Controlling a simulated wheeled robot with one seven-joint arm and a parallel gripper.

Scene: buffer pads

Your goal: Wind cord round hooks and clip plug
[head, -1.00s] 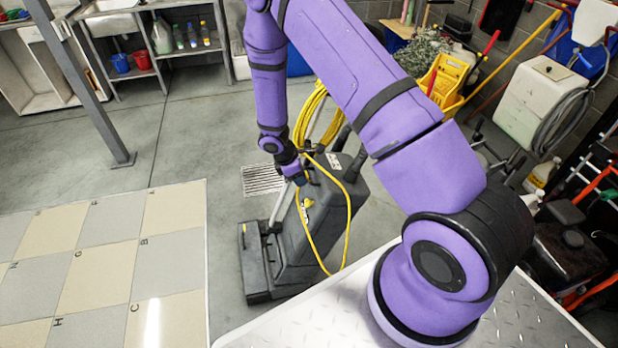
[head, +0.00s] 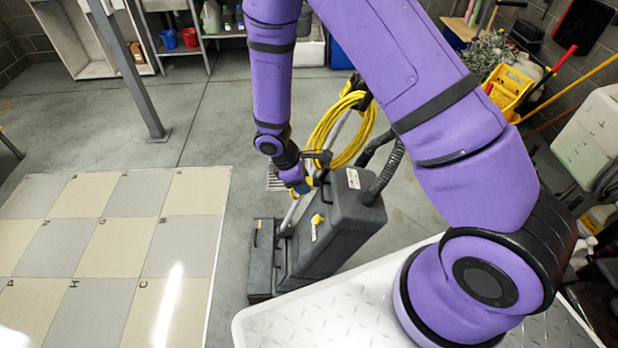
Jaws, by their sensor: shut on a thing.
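A dark grey floor machine (head: 345,225) stands on the concrete beyond my deck. Yellow cord (head: 335,125) hangs in a bundle of long loops round the hooks at the upper part of its handle. My gripper (head: 300,188) is at the near side of the handle, just below the cord bundle, shut on a bit of yellow cord. The fingertips are small and partly hidden, so I cannot tell whether the plug is in them. A small yellow piece (head: 317,222) shows on the machine's body; I cannot tell if it is the clip. The hooks are mostly hidden by cord.
A black ribbed hose (head: 385,170) curves up beside the handle. A tiled mat (head: 120,250) lies on the floor at left, and a grey post (head: 128,70) stands behind it. A yellow mop bucket (head: 510,90) and a white tank (head: 590,140) stand at right.

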